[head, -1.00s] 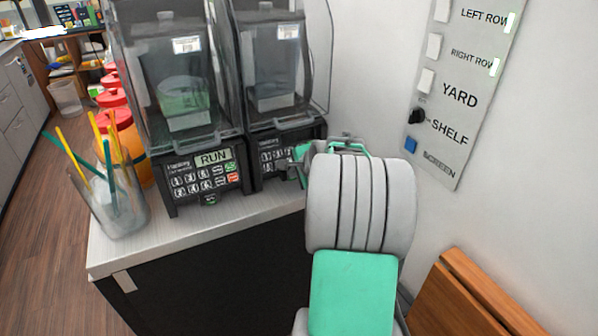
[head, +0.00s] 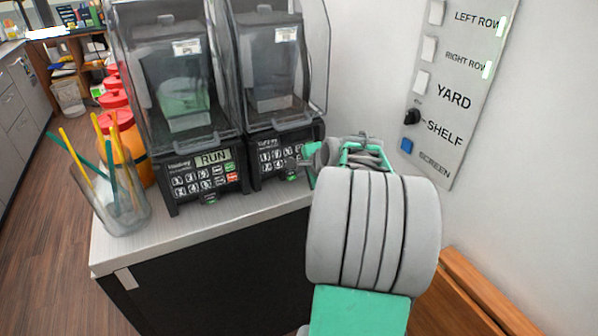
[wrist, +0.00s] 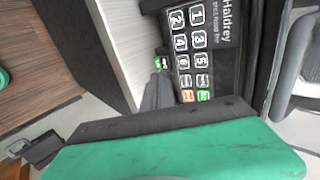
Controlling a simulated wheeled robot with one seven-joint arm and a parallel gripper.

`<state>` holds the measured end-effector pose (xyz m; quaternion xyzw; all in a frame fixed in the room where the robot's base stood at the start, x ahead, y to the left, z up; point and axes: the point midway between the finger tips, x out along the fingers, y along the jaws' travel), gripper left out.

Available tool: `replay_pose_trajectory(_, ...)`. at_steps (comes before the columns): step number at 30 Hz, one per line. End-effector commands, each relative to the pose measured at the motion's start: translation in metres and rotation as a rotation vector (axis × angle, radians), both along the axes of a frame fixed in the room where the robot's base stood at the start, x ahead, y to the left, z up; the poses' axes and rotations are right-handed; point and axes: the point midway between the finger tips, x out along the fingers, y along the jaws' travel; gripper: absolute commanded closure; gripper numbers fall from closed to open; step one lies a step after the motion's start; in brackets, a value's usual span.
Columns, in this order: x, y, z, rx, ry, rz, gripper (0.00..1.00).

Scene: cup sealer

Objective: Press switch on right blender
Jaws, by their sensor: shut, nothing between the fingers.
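The right blender (head: 272,70) stands on the counter against the white wall, with a dark keypad panel (head: 270,156) at its base. A small green-lit switch (head: 291,178) shows below that keypad; in the wrist view the switch (wrist: 158,63) is beside the keypad (wrist: 195,50), close to the dark fingertip. My gripper (head: 296,163) is shut and empty, in front of the right part of this panel, partly covering it. In the wrist view my gripper (wrist: 157,92) points at the switch edge of the panel. I cannot tell whether it touches.
The left blender (head: 172,80) stands close beside, its display reading RUN. A clear cup of straws (head: 122,208) and red-lidded orange containers (head: 122,125) are left of it. A wall switch panel (head: 450,90) is at right. The counter front strip (head: 235,212) is clear.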

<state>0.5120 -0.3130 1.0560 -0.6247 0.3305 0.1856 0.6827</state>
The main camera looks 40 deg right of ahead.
Motion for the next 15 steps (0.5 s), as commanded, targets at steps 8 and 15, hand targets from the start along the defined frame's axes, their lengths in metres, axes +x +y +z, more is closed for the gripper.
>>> replay_pose_trajectory(8, -0.036, 0.007, 0.050, -0.002, -0.001, -0.002, 1.00)
replay_pose_trajectory(15, -0.046, 0.011, 0.065, 0.000, 0.001, 0.000, 1.00)
